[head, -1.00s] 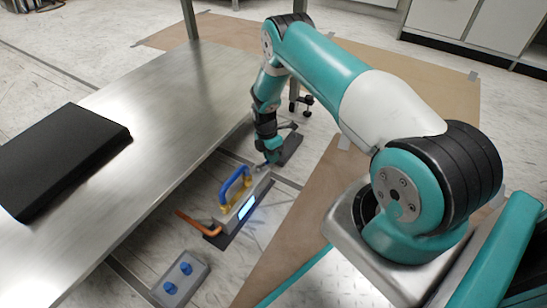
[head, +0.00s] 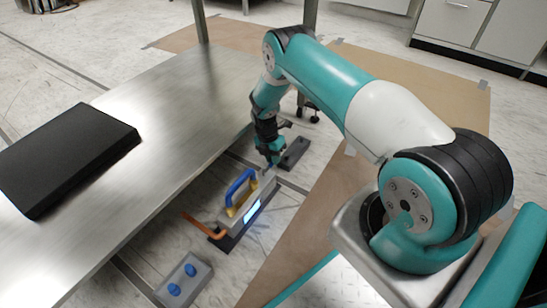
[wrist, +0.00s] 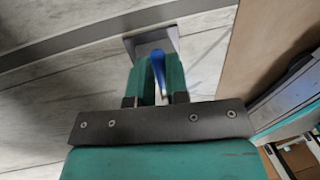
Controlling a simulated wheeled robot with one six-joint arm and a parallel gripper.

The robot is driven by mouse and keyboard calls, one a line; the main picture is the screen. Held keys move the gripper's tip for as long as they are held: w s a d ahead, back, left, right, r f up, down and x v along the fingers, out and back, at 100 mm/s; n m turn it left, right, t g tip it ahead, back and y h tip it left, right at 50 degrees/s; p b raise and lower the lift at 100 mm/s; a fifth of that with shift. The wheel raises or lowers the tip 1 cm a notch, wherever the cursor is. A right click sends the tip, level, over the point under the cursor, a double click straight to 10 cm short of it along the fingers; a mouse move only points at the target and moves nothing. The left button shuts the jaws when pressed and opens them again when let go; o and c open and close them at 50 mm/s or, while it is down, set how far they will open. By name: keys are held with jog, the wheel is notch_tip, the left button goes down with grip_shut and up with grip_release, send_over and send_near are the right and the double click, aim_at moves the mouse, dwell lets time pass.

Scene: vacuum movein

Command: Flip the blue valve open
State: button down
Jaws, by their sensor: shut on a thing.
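My gripper (head: 271,163) is low beside the table, at the far end of a grey device with a lit screen. In the wrist view my gripper (wrist: 159,88) points at a grey plate (wrist: 170,40), and its teal fingers are closed on a narrow blue piece, the blue valve lever (wrist: 157,62). The lever stands between the fingers, and its lower part is pale. In the head view the lever is hidden behind my gripper, so I cannot tell its angle there.
The device has a blue and yellow handle (head: 240,190), a lit screen (head: 252,211) and an orange pipe (head: 204,226). A grey box with blue knobs (head: 184,279) lies nearer. A dark grey block (head: 296,153) lies behind my gripper. The metal table (head: 165,115) bounds the left side.

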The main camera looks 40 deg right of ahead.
jog(key=c, duration=1.1)
grip_release()
jog(key=shift+r, duration=0.15)
jog(key=w+a+r+p, duration=0.1)
jog(key=w+r+p, duration=0.2)
jog(key=r+p, duration=0.5)
notch_tip(320, 180, up, 9)
jog(key=shift+f, duration=0.1)
jog(key=shift+w+a, duration=0.1)
